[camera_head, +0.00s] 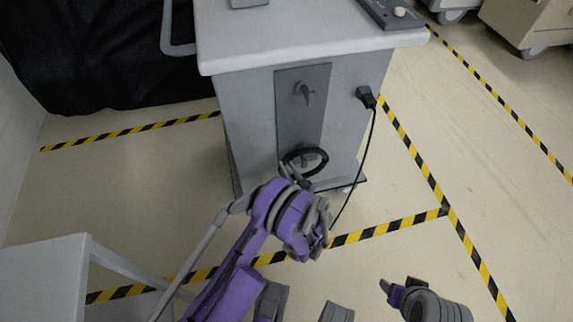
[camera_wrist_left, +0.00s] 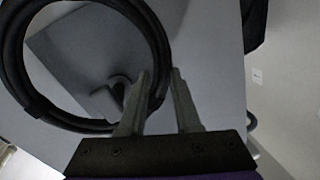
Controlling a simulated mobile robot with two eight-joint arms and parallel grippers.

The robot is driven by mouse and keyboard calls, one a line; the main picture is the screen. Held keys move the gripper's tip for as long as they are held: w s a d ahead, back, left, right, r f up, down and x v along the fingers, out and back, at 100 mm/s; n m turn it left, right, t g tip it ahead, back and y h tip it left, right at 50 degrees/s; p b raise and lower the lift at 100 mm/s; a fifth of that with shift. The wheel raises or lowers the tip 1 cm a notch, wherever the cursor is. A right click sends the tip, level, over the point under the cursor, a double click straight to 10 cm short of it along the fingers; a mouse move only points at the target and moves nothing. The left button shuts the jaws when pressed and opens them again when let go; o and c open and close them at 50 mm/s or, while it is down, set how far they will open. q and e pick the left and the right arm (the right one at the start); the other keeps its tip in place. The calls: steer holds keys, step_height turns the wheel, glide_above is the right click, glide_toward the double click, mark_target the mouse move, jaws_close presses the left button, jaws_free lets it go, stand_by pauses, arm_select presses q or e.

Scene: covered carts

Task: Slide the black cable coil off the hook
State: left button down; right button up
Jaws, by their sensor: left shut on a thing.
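The black cable coil (camera_head: 322,164) is a ring in front of the lower part of the cart's grey panel. It fills the left of the left wrist view (camera_wrist_left: 14,62). My left gripper (camera_head: 289,171) is shut on the coil's near side; in the wrist view its fingers (camera_wrist_left: 162,72) stand either side of the ring. A grey hook (camera_head: 305,92) on the upper panel looks bare. In the wrist view a hook (camera_wrist_left: 117,88) shows inside the ring's outline; I cannot tell whether the coil touches it. My right gripper (camera_head: 387,288) is near the bottom edge, its jaws unclear.
The grey cart (camera_head: 250,125) has a black plug (camera_head: 366,97) on its front, with a thin cable hanging down past my left arm. A dark cover (camera_head: 110,60) stands at left, a pale table (camera_head: 45,280) at lower left.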

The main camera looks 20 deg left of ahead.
arm_select(q)
steer(key=s+a+b+v, duration=0.1)
steer(key=v, duration=0.7)
steer(key=shift+s, duration=0.3)
stand_by(0.5)
steer(key=shift+w+r, duration=0.1)
steer(key=shift+r, duration=0.05)
